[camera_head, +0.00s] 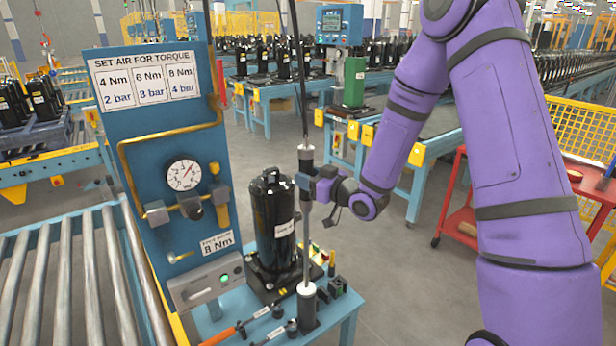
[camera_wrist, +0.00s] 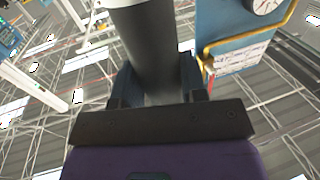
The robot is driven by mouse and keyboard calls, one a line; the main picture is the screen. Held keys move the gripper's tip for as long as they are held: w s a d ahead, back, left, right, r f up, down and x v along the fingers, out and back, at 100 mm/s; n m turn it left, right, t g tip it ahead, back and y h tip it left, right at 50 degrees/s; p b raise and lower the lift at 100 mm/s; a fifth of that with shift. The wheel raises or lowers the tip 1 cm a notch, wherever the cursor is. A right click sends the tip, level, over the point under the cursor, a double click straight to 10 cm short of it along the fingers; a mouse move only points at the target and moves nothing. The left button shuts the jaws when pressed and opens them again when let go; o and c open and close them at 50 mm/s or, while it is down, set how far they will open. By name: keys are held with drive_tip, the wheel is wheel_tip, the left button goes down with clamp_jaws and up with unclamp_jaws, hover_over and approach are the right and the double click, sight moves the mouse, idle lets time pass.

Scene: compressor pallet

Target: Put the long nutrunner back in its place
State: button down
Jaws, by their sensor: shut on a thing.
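The long nutrunner (camera_head: 307,235) stands about upright in the head view, a slim grey shaft with a white-ended upper body and a dark line running up from its top. My gripper (camera_head: 311,188) is shut around its upper part from the right. In the wrist view the nutrunner (camera_wrist: 150,45) is a thick grey cylinder between the fingers of my gripper (camera_wrist: 158,84). A dark holder with a white top (camera_head: 306,306) stands on the small blue table. The shaft's lower end meets this top in the picture; I cannot tell whether it is inside.
A black compressor (camera_head: 273,220) stands close left of the shaft. Orange-handled tools (camera_head: 240,329) lie at the table front. A red cart (camera_head: 463,222) stands right, partly behind my arm.

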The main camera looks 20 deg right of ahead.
drive_tip(key=shift+f, duration=0.4)
drive_tip(key=c, duration=0.6)
unclamp_jaws()
drive_tip(key=v, duration=1)
drive_tip(key=shift+s+d, duration=0.15)
drive_tip(key=shift+s, duration=0.2)
drive_tip(key=shift+f, duration=0.1)
